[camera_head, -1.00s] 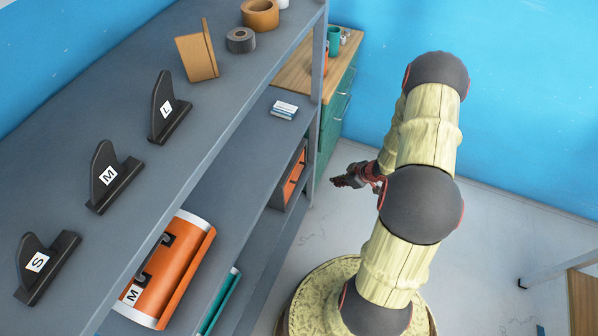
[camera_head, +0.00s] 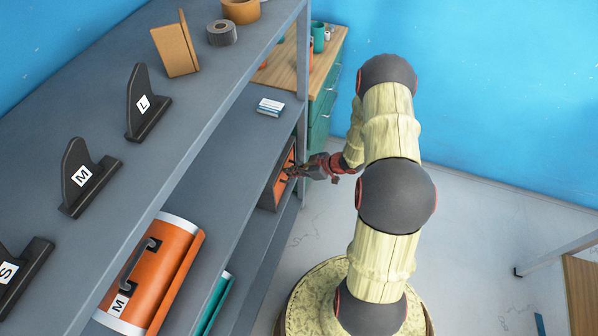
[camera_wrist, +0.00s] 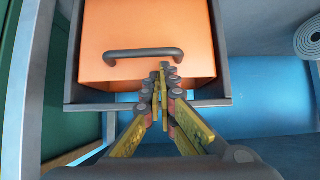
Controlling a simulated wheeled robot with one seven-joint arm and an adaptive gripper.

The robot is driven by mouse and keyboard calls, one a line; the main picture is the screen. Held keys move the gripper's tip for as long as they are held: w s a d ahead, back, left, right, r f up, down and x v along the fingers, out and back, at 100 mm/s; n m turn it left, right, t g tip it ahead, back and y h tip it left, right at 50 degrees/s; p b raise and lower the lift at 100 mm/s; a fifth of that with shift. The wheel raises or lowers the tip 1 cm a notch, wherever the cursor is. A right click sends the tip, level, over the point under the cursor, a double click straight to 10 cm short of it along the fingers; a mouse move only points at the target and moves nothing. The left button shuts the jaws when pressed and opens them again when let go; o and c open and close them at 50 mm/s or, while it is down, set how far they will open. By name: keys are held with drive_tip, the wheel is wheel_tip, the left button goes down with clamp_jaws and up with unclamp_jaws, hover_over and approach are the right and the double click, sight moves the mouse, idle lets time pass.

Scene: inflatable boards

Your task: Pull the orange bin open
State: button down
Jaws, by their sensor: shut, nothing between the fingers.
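The orange bin (camera_wrist: 150,28) sits in a dark grey frame under a shelf; its dark bar handle (camera_wrist: 143,54) runs across its front in the wrist view. In the head view, the bin's orange front (camera_head: 283,175) shows partly behind my gripper. My gripper (camera_wrist: 164,70) is shut and empty, with its fingertips at the right part of the handle. I cannot tell whether they touch it. In the head view my gripper (camera_head: 290,170) reaches left to the bin front.
A grey shelf unit (camera_head: 215,125) fills the left. It holds black fins (camera_head: 148,103), a rolled orange board (camera_head: 150,275) and a small card stack (camera_head: 270,107). A green cabinet (camera_head: 322,105) stands behind.

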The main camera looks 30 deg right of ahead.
drive_tip(key=shift+w+a+f, duration=0.35)
drive_tip(key=shift+w, duration=0.05)
drive_tip(key=shift+s+d+f+t+b, duration=0.15)
drive_tip(key=shift+s+d+t+b, duration=0.15)
drive_tip(key=shift+s+d, duration=0.1)
drive_tip(key=shift+s, duration=0.1)
drive_tip(key=shift+s+d+f+y, duration=0.15)
drive_tip(key=shift+s+y, duration=0.05)
drive_tip(key=shift+y, duration=0.1)
drive_tip(key=s+d+f+t+y+b, duration=0.2)
drive_tip(key=s+d+f+b, duration=0.1)
drive_tip(key=s+d+f, duration=0.1)
drive_tip(key=shift+s+d+f+t+b, duration=0.3)
drive_tip(key=shift+s+t, duration=0.1)
drive_tip(key=shift+s, duration=0.45)
idle(0.4)
